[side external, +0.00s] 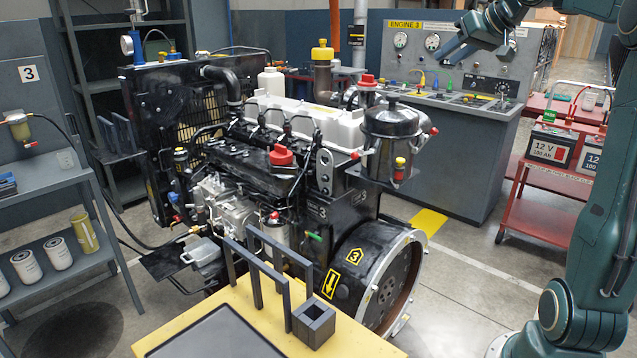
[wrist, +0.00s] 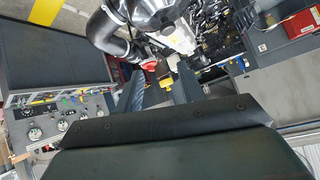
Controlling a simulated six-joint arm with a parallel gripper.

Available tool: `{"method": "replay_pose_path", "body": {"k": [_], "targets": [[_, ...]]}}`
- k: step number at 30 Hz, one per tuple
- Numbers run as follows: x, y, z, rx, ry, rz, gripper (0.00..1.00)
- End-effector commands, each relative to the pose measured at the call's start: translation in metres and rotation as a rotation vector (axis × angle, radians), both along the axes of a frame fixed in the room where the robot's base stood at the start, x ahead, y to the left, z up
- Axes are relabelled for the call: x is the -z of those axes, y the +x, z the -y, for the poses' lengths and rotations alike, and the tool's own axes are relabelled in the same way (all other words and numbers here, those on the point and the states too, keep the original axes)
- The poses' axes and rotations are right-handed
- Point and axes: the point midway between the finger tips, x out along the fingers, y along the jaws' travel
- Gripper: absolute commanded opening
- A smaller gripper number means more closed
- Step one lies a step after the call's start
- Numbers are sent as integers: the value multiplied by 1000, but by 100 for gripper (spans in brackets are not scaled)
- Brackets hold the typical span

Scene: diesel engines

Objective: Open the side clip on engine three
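Engine three (side external: 290,160), black with a white top cover and "3" labels, stands mid-picture in the side external view. A dark lidded canister (side external: 392,128) sits at its upper right, with small red-tipped fittings at its sides, one at its left (side external: 356,155) and one at its right (side external: 433,131). I cannot tell which part is the side clip. My gripper (side external: 450,48) is high at the upper right, apart from the engine and in front of the panel. In the wrist view, its two fingers (wrist: 160,80) are apart with nothing held; engine parts show beyond them.
A grey control console (side external: 445,140) labelled "ENGINE 3" stands behind. A red cart (side external: 545,185) with batteries is at right. A yellow bench (side external: 250,300) with a dark tray and upright frames is in front. A grey shelf (side external: 45,185) with filters is at left.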

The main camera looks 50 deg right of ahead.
Motion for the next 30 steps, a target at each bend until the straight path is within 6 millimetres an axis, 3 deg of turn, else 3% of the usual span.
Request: {"method": "replay_pose_path", "body": {"k": [9, 22, 23, 28, 30], "targets": [[-23, 0, 1, 0, 0, 1, 38], [-27, 0, 0, 1, 1, 0, 38], [-27, 0, 0, 1, 1, 0, 37], [-25, 1, 0, -11, -11, -12, 3], [-23, 3, -1, -26, -28, -30, 0]]}}
